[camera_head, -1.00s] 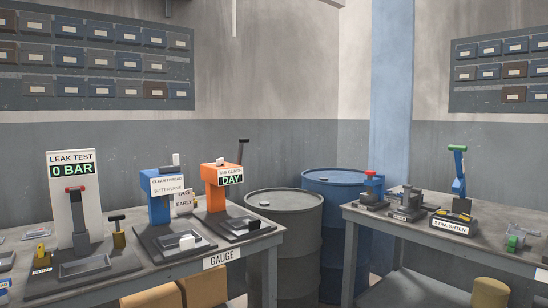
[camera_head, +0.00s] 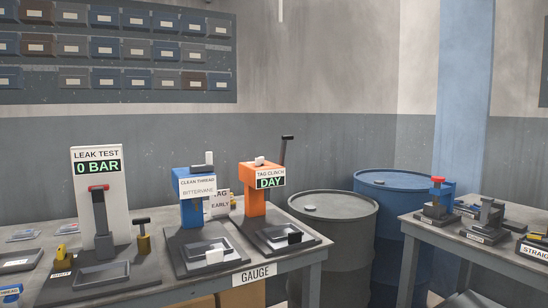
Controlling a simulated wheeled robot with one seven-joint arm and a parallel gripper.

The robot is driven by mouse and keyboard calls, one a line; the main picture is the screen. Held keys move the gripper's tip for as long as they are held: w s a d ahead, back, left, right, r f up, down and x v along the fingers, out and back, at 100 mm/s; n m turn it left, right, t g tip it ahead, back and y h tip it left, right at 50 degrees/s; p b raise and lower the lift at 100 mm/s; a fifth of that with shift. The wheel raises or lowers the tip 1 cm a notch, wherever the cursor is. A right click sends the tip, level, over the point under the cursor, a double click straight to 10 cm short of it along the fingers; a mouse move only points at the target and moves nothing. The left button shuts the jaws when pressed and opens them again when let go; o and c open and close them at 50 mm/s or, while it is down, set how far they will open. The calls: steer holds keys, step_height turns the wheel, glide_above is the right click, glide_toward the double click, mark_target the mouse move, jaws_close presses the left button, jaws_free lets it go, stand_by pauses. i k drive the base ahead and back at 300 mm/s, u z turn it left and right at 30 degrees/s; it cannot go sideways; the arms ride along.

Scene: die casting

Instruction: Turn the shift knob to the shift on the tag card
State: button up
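The orange tag clinch machine (camera_head: 262,193) stands at the right end of the gauge table. Its display reads DAY. A small pale knob-like part (camera_head: 260,161) sits on its top, and a dark lever (camera_head: 286,150) rises at its right. The tag card (camera_head: 219,206) stands behind and between the blue and orange machines, partly hidden. My gripper is not in view.
The leak test stand (camera_head: 98,190) reads 0 BAR. The blue clean thread machine (camera_head: 190,205) stands left of the orange one. Grey (camera_head: 335,240) and blue (camera_head: 395,230) drums stand between the gauge table (camera_head: 150,298) and the right-hand table (camera_head: 470,245).

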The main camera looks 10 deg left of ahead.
mark_target(259, 161)
steer(key=u, duration=0.45)
steer(key=i, duration=0.4)
steer(key=u, duration=0.6)
steer(key=k, duration=0.35)
steer(key=z, duration=0.85)
steer(key=i, duration=0.85)
steer(key=z, duration=0.1)
